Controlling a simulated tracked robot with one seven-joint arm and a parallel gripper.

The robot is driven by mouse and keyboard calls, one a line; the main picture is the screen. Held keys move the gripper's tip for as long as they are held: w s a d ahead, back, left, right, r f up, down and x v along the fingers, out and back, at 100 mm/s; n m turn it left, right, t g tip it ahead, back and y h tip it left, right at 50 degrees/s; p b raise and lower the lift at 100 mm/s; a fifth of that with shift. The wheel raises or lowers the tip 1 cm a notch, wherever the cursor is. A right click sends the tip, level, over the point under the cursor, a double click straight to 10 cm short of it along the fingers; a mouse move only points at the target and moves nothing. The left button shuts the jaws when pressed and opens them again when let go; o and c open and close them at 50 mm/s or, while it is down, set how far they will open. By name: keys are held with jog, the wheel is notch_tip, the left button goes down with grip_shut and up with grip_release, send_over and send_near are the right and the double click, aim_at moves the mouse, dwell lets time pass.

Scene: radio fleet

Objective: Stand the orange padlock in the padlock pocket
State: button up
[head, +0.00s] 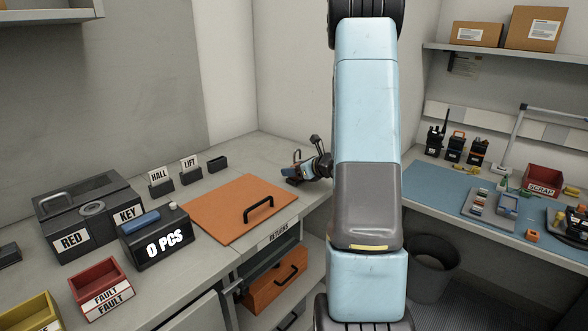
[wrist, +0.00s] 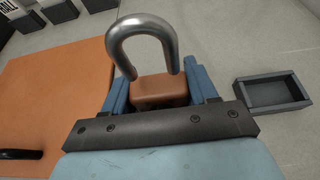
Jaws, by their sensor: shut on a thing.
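My gripper (wrist: 160,92) is shut on the orange padlock (wrist: 160,88). In the wrist view the padlock's orange body sits between the blue fingers, with its silver shackle (wrist: 140,28) arching in front of it. A small, dark, open-topped tray (wrist: 272,94), which looks like the padlock pocket, lies on the bench right of the gripper. It appears empty and apart from the padlock. In the head view my gripper (head: 312,167) is small and far off, over the back right of the left bench, and my arm covers part of the scene.
An orange panel (head: 225,212) with a black handle lies left of the gripper. Behind it stand small blocks labelled HALL (head: 160,178) and LIFT (head: 190,167). A dark RED/KEY box (head: 90,215) and a 0 PCS counter (head: 160,240) are further left. Bare bench surrounds the tray.

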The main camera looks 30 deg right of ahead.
jog(key=shift+f, duration=0.35)
jog(key=o, duration=1.4)
jog(key=v, duration=1.3)
jog(key=shift+s+d, duration=0.15)
jog(key=shift+s, duration=0.25)
